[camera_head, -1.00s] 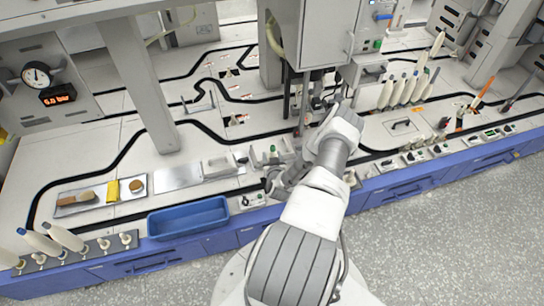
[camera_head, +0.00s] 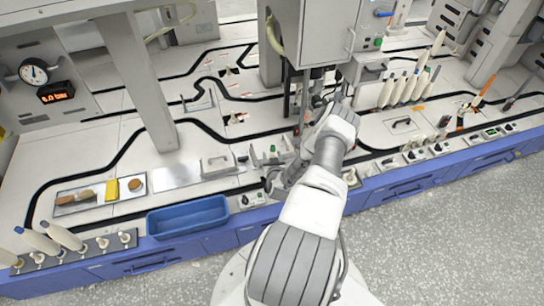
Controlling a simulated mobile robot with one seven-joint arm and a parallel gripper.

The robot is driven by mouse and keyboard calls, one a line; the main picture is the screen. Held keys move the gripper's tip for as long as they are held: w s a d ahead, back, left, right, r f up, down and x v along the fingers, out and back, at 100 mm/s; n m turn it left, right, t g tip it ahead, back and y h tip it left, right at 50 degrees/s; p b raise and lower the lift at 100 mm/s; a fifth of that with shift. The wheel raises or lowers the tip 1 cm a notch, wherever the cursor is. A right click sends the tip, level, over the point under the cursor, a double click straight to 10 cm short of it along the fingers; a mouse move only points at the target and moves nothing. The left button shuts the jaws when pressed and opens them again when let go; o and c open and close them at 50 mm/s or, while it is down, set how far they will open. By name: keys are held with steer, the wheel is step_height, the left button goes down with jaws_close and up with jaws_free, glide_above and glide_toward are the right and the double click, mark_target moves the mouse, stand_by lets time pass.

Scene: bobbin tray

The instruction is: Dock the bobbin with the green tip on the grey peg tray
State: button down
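The grey peg tray (camera_head: 88,252) is at the lower left, at the bench's front edge. Pale bobbins with dark bluish tips lean on its left pegs, and the pegs at its right end are bare. A row of pale bobbins (camera_head: 398,92) stands at the back right; their tips are too small to tell a green one surely. My gripper (camera_head: 273,183) is at the front middle of the bench, mostly hidden by my arm. I cannot see its fingers clearly or whether it holds anything. It is well to the right of the peg tray.
A blue bin (camera_head: 188,217) sits just right of the peg tray. Behind it is a flat tray (camera_head: 70,209) with brushes and a yellow block (camera_head: 112,190). A grey post (camera_head: 146,80) and a hanging machine housing (camera_head: 325,35) rise above the bench. Black track lines cross it.

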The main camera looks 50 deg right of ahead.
steer(key=shift+c, duration=2.3)
jaws_free()
